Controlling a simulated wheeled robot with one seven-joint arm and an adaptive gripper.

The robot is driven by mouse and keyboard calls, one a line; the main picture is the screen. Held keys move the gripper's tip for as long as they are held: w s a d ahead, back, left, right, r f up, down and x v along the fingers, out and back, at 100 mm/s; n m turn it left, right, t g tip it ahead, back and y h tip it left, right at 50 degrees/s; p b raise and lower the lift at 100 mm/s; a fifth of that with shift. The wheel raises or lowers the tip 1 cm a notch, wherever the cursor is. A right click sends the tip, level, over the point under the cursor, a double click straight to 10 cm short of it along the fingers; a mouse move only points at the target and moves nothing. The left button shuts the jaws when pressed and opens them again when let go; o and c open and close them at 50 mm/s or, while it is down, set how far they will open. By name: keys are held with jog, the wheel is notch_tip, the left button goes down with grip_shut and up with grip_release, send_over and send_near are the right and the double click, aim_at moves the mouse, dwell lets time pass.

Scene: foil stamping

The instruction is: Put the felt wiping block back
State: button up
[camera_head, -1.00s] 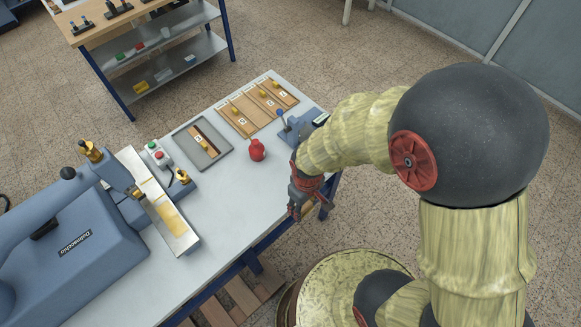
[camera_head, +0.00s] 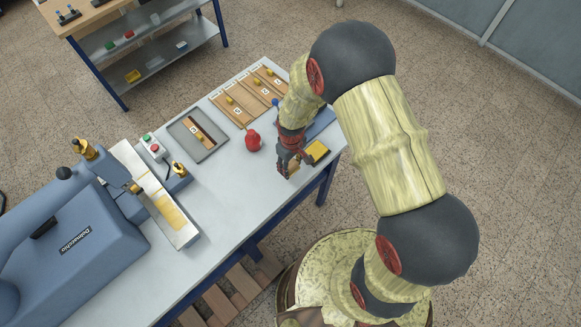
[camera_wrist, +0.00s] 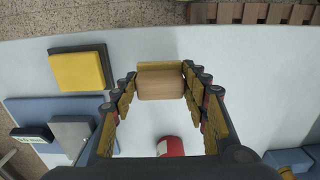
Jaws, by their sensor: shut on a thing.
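The felt wiping block (camera_wrist: 160,84) is a small wooden block with a yellowish strip along its far edge. It sits between the fingertips of my gripper (camera_wrist: 161,88) in the wrist view, with a finger on each side. In the head view my gripper (camera_head: 289,168) points down near the right end of the bench, and the tan block (camera_head: 294,167) shows only in part at its tips. I cannot tell whether the block touches the bench top. A yellow pad on a dark base (camera_head: 317,151) lies just right of my gripper; it is at upper left in the wrist view (camera_wrist: 78,71).
A red bulb-shaped thing (camera_head: 253,141) stands left of my gripper. Wooden trays with yellow knobs (camera_head: 240,106) and a grey tray (camera_head: 182,131) lie farther back. A blue stamping machine (camera_head: 85,250) fills the left. The bench's front strip (camera_head: 240,195) is clear.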

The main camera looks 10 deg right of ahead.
aim_at(291, 169)
jog(key=shift+w+f, duration=0.35)
jog(key=shift+f, duration=0.25)
jog(key=shift+w+f+p, duration=0.1)
jog(key=shift+f+p, duration=0.3)
jog(key=shift+f, duration=1.15)
jog(key=shift+f, duration=0.1)
jog(key=o, duration=1)
jog(key=shift+o, duration=0.5)
